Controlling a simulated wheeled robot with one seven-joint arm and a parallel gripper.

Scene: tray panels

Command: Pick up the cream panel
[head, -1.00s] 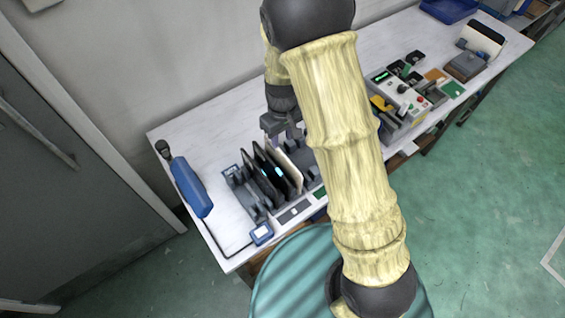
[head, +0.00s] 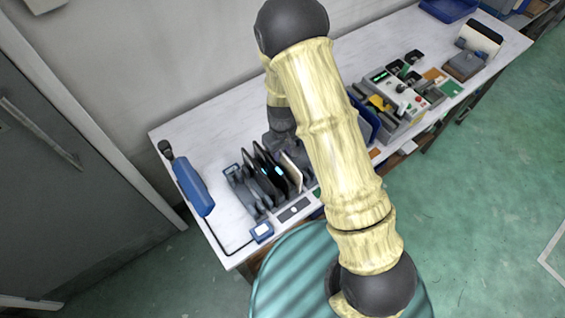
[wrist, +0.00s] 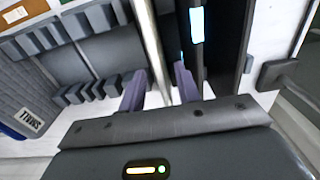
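The cream panel (head: 294,174) stands on edge in the dark slotted rack (head: 250,199), at the right of the dark panels. In the wrist view the cream panel (wrist: 150,40) shows as a thin pale edge running down between my fingers. My gripper (wrist: 160,82) is open, with one purple-grey finger on each side of the panel and a visible gap to each. In the head view my gripper is at the rack's back side, partly hidden by my arm. My arm also hides the rack's right part.
Black panels (head: 264,171) stand close to the left, one with a bright label (wrist: 197,24). A blue handheld tool (head: 192,186) lies at the table's left end. A control box (head: 407,103) and a blue panel (head: 366,121) are to the right.

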